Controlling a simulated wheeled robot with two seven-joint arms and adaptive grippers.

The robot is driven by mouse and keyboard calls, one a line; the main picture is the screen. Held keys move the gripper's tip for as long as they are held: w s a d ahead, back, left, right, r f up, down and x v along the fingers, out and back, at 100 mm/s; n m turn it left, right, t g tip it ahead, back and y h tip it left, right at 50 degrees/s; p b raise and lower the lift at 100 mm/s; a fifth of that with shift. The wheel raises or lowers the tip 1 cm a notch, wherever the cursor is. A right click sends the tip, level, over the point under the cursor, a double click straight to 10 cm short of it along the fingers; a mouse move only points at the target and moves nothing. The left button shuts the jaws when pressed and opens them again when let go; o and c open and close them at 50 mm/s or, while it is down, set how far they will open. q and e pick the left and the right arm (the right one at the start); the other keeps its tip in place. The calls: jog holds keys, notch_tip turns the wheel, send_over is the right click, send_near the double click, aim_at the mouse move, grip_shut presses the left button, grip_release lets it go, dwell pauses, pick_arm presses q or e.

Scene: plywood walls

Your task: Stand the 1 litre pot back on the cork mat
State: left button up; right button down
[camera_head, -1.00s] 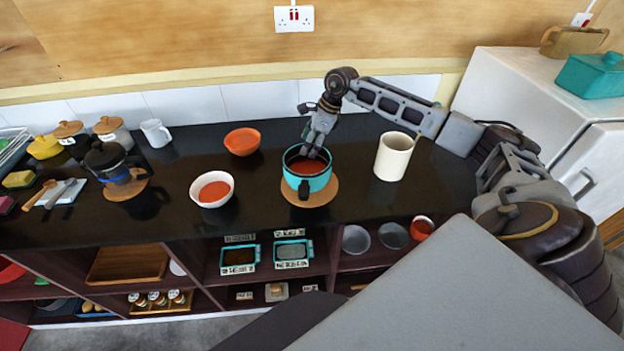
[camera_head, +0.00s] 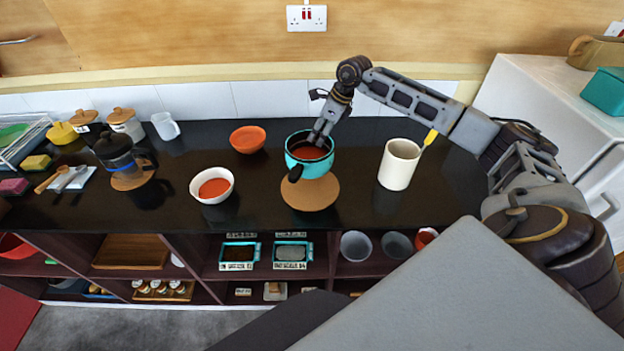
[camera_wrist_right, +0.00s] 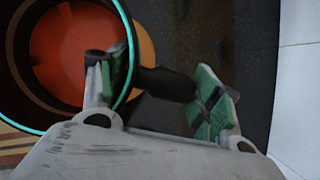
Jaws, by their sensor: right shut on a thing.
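The teal 1 litre pot (camera_head: 312,167) holds something red and has a dark handle toward the front left in the head view. It sits over the back part of the round cork mat (camera_head: 312,196), whose front is bare. It appears raised and slightly tilted. My right gripper (camera_head: 318,137) is at the pot's back rim, shut on the pot. In the right wrist view, the pot (camera_wrist_right: 70,60) is at the left, and a dark handle (camera_wrist_right: 165,84) passes between the two fingers (camera_wrist_right: 160,95). My left gripper is out of view.
A coffee pot (camera_head: 117,152) is further left. The counter front is clear.

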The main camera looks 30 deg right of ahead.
aim_at(320, 154)
jog(key=shift+f+p, duration=0.6)
jog(key=shift+f, duration=2.4)
jog(key=shift+f+p, duration=0.4)
jog(key=shift+f, duration=1.45)
jog(key=shift+f, duration=0.2)
jog(key=shift+c, duration=1.6)
grip_release()
jog(key=shift+r, duration=0.15)
